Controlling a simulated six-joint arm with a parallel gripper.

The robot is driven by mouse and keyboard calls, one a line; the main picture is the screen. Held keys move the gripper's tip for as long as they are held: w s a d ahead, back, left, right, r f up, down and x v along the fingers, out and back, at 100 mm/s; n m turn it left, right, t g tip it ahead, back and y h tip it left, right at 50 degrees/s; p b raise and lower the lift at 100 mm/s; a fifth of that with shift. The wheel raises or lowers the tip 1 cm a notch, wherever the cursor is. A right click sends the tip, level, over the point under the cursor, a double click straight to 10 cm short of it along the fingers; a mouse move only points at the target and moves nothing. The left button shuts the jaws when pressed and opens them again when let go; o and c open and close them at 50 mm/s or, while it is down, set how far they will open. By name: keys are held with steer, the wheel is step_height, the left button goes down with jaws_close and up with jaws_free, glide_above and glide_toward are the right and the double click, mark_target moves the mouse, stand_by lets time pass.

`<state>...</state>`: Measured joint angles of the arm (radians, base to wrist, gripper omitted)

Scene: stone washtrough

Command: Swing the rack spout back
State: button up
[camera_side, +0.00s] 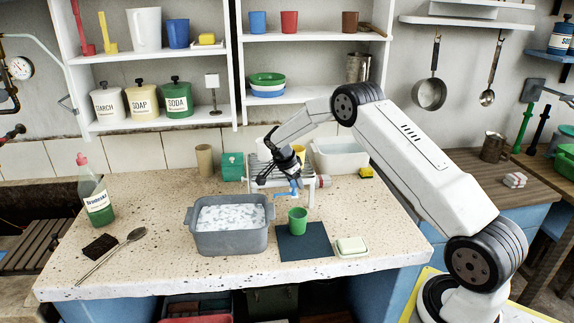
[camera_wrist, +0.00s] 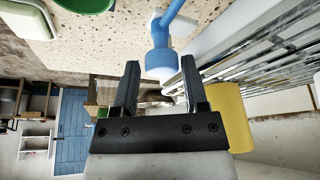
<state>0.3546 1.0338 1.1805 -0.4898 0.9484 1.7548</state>
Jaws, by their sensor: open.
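The rack (camera_side: 262,172) stands at the back of the stone counter, and its metal bars (camera_wrist: 250,60) fill the right side of the wrist view. The blue spout (camera_side: 290,188) sits at the rack's front, above the green cup (camera_side: 298,221). In the wrist view the spout's round blue end (camera_wrist: 160,60) lies in line with the gap between my fingertips. My gripper (camera_side: 281,177) is just above the spout in the side view. Its two fingers (camera_wrist: 159,72) are apart in the wrist view, with nothing clamped. I cannot tell whether either finger touches the spout.
A grey basin (camera_side: 230,240) of suds stands to the left. The green cup is on a dark mat (camera_side: 300,252), with a soap dish (camera_side: 351,247) to the right. A yellow cup (camera_wrist: 228,112) is close beside my right finger.

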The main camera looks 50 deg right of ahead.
steer(key=n+t, duration=0.1)
steer(key=n, duration=0.1)
steer(key=n+t, duration=0.1)
steer(key=n, duration=0.1)
steer(key=shift+w+a+r+n, duration=0.1)
steer(key=shift+w+r+n, duration=0.05)
steer(key=shift+n, duration=0.15)
steer(key=n+t, duration=0.1)
steer(key=n, duration=0.2)
steer(key=shift+n, duration=0.3)
steer(key=shift+s+n+t+y, duration=0.2)
steer(key=shift+n+t+y, duration=0.45)
steer(key=shift+n, duration=1.05)
steer(key=shift+n, duration=0.4)
steer(key=shift+n+t+y, duration=0.55)
steer(key=shift+n+y, duration=0.1)
steer(key=shift+n, duration=1.35)
steer(key=v, duration=0.8)
steer(key=s+a+n, duration=0.1)
steer(key=s+a, duration=0.6)
steer(key=a, duration=0.3)
steer(key=s+a+r+n+g+y, duration=0.1)
steer(key=s+a+n, duration=0.1)
steer(key=s+a, duration=0.5)
steer(key=shift+s+a+r+y, duration=0.15)
steer(key=shift+s+a+y, duration=0.2)
steer(key=shift+a, duration=1.95)
